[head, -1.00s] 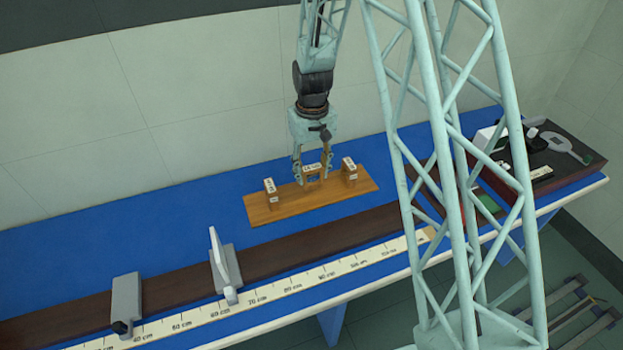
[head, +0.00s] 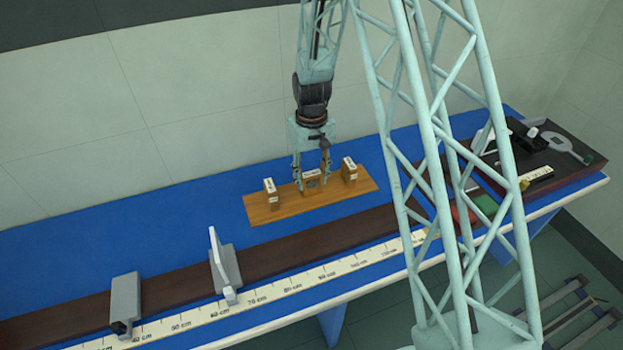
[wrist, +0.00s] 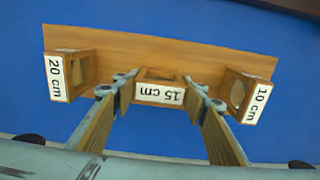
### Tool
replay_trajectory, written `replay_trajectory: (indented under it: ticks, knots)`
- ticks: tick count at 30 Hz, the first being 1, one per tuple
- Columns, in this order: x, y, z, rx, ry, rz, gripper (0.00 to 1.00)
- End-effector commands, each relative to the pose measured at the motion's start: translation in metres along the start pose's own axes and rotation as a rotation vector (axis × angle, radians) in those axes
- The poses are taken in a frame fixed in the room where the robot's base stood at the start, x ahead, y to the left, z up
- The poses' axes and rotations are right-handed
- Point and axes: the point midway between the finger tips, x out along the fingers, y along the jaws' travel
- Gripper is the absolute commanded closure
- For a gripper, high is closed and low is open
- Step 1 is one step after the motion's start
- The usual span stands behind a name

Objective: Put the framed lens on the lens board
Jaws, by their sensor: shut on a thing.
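The framed lens, a small wooden frame labelled 15 cm (head: 312,175), is at the middle of the wooden lens board (head: 278,208). My gripper (head: 313,187) points down, with its fingers shut on the two sides of this frame. In the wrist view, the 15 cm frame (wrist: 160,93) lies between the fingertips, its label upside down, over the middle of the board (wrist: 160,48). It is low at the board; I cannot tell whether its base touches. A 20 cm frame (wrist: 70,76) and a 10 cm frame (wrist: 244,97) stand apart on either side.
In the head view, a dark rail with a centimetre scale (head: 290,284) runs along the front. It carries a grey holder (head: 125,302) and a white plate mount (head: 222,262). A dark tray (head: 535,165) with tools lies at the right. Blue tabletop is clear left of the board.

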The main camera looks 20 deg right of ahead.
Motion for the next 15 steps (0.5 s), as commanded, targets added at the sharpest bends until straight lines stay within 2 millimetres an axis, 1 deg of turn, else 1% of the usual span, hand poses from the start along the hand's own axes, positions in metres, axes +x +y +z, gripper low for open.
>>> replay_trajectory:
  ticks: [2, 3, 7, 15]
  knots:
    - [0.0024, 0.0, 0.0, 0.0, 0.0, 0.0, 0.72]
    - [0.0024, 0.0, 0.0001, 0.0, 0.0, 0.0, 0.59]
    - [0.0019, 0.0, 0.0001, 0.0, 0.0, 0.0, 0.47]
    - [0.0018, 0.0, 0.0001, 0.0, 0.0, 0.0, 0.47]
